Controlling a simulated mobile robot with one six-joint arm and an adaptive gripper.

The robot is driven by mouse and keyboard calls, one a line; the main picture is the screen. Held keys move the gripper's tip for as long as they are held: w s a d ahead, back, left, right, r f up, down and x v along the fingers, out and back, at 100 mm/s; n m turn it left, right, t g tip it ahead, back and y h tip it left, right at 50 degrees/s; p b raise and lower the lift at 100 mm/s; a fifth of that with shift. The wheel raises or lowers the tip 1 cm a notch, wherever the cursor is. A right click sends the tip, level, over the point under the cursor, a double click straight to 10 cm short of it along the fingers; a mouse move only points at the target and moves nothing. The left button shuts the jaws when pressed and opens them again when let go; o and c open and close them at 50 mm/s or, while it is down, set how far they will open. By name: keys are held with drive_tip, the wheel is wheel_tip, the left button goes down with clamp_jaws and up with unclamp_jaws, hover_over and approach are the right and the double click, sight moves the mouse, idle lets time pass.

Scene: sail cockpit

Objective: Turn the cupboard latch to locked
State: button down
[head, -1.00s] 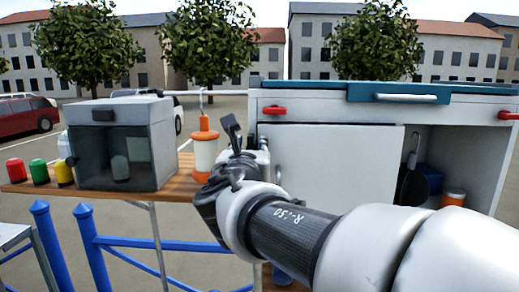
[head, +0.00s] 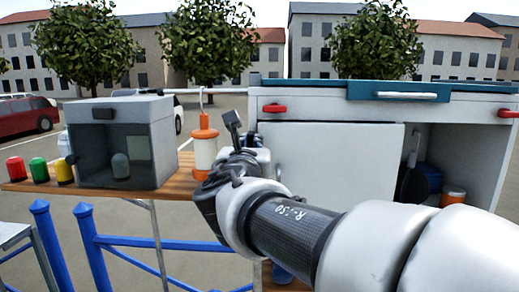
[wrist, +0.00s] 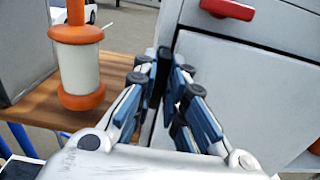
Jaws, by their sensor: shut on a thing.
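The cupboard (head: 335,114) is a grey cabinet with a pale door panel (head: 340,160) on its front. A red latch-like handle (head: 273,109) lies level above the door's left end. It also shows in the wrist view (wrist: 228,9), above and right of the fingers. My gripper (wrist: 162,78) is at the door's left edge, below that red handle and apart from it. Its fingers are shut on a narrow dark upright piece (wrist: 163,70). I cannot tell if this piece is the latch, and its lower part is hidden. In the head view my arm hides the door's lower left.
An orange-and-white lantern-like item (head: 205,152) hangs or stands close left of my gripper, over a wooden shelf (head: 22,186). A grey glass-fronted box (head: 155,115) stands further left. The cupboard's right bay is open, with an orange-lidded jar (head: 453,196) inside. Blue rails (head: 165,245) run below.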

drive_tip(key=shift+f+b, duration=0.1)
drive_tip(key=shift+b, duration=0.2)
drive_tip(key=shift+d+f+m+b, duration=0.15)
drive_tip(key=shift+m+b, duration=4)
drive_tip(key=shift+m, duration=0.2)
drive_tip(key=shift+d+f+m+b, duration=0.1)
drive_tip(key=shift+d+m+b, duration=0.05)
drive_tip(key=shift+m+b, duration=4.1)
drive_tip(key=shift+r+m, duration=0.15)
drive_tip(key=shift+m, duration=0.15)
drive_tip(key=c, duration=1.6)
unclamp_jaws()
drive_tip(key=shift+w, duration=0.1)
drive_tip(key=shift+c, duration=0.2)
drive_tip(key=s, duration=1.2)
drive_tip(key=shift+a, duration=0.2)
